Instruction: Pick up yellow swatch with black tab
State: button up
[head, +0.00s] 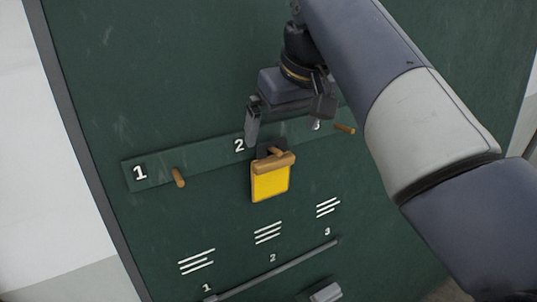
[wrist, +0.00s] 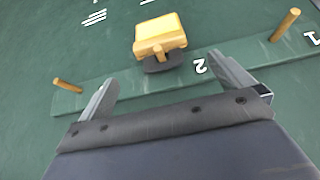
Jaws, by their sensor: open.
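The yellow swatch (head: 270,184) hangs at peg 2 on the green board, with a wooden bar along its top and a black tab (head: 268,147) above the bar. In the wrist view the swatch (wrist: 158,27) appears upside down at top centre, with its black tab (wrist: 163,64) toward my gripper. My gripper (head: 285,132) is open and empty, just above the swatch. In the wrist view its two fingers (wrist: 168,82) are spread wide, one on each side of the tab, apart from it.
A green rail (head: 205,160) carries numbers and wooden pegs. Peg 1 (head: 179,178) and peg 3 (head: 345,128) are bare. Below are white line marks (head: 268,233), a grey bar (head: 280,270) and a small grey block (head: 325,293). My arm covers the board's upper right.

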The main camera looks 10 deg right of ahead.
aim_at(272, 157)
jog(key=x, duration=1)
jog(key=shift+w+f, duration=0.15)
jog(key=shift+f, duration=0.15)
jog(key=shift+c, duration=0.2)
jog(key=c, duration=0.9)
jog(key=shift+o, duration=0.2)
jog(key=shift+r, duration=0.15)
